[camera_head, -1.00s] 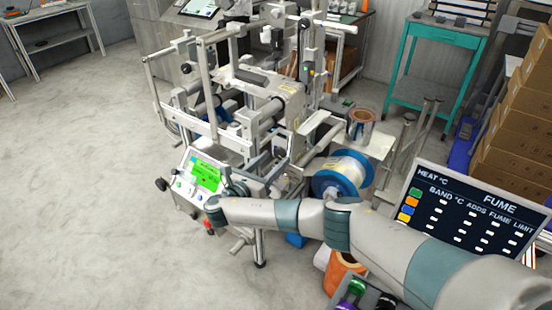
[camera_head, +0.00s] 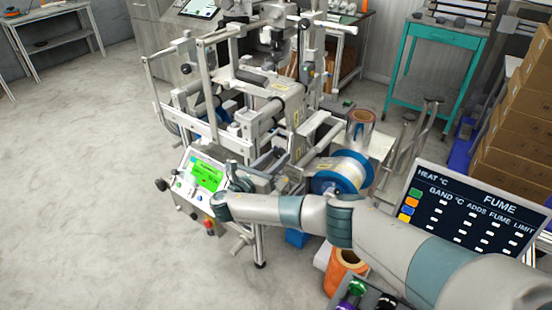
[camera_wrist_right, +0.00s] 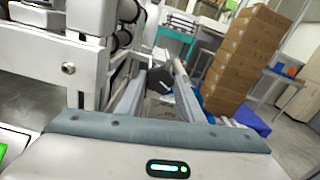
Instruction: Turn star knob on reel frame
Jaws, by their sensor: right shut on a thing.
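The reel frame (camera_head: 202,128) is a white-grey metal machine with uprights, rollers and a green-screen control panel (camera_head: 207,175), left of centre in the head view. Its white beams also show at the left of the wrist view (camera_wrist_right: 45,58). My right gripper (camera_wrist_right: 159,75) reaches to the frame's right side, beside the panel. Its two fingers are closed on a dark piece, seemingly the star knob (camera_wrist_right: 158,82). The knob's shape is mostly hidden between the fingers, and in the head view I cannot make it out. My left gripper is not in view.
A blue-flanged reel (camera_head: 342,174) sits right of the frame, with a copper-coloured roll (camera_head: 360,129) behind it. A FUME display board (camera_head: 475,215) and stacked cardboard boxes (camera_head: 515,130) stand at the right. The floor (camera_head: 80,180) at the left is clear.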

